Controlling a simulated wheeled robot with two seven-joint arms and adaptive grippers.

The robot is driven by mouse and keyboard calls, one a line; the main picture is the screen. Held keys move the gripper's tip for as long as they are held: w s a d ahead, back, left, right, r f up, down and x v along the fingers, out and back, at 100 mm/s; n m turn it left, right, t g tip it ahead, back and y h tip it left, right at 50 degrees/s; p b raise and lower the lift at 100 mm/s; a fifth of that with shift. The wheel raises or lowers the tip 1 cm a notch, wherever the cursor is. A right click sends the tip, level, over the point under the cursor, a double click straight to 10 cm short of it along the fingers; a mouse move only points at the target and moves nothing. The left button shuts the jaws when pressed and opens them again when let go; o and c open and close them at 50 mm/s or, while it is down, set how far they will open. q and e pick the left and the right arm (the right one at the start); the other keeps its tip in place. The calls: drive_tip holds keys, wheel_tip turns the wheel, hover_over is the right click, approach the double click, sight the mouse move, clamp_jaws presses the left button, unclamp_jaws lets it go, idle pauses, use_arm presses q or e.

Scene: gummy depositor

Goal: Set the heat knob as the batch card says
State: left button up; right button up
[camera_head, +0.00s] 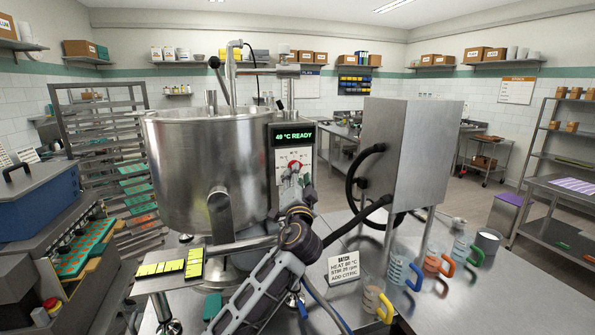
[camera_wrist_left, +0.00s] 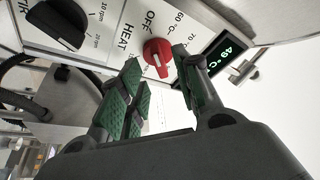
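The red heat knob (camera_head: 295,166) is on the white panel below the display of the steel kettle. In the left wrist view the knob (camera_wrist_left: 157,57) sits by the marks OFF, 60 °C and 70 °C. Its pointer setting is hard to tell. My left gripper (camera_head: 294,182) is in front of the panel. Its green-padded fingers (camera_wrist_left: 162,75) are open, one on each side of the knob; contact is not clear. The batch card (camera_head: 343,268) stands on the table and its heat line reads 80 °C. The display (camera_head: 294,135) reads 49 °C READY. My right gripper is not seen.
The black stir knob (camera_wrist_left: 58,24) is beside the heat knob. The steel kettle (camera_head: 195,170) is left of the panel. A steel cabinet (camera_head: 412,150) with black hoses stands right. Jugs with coloured handles (camera_head: 400,268) stand near the card.

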use_arm(q)
drive_tip(key=shift+x, duration=1.45)
clamp_jaws()
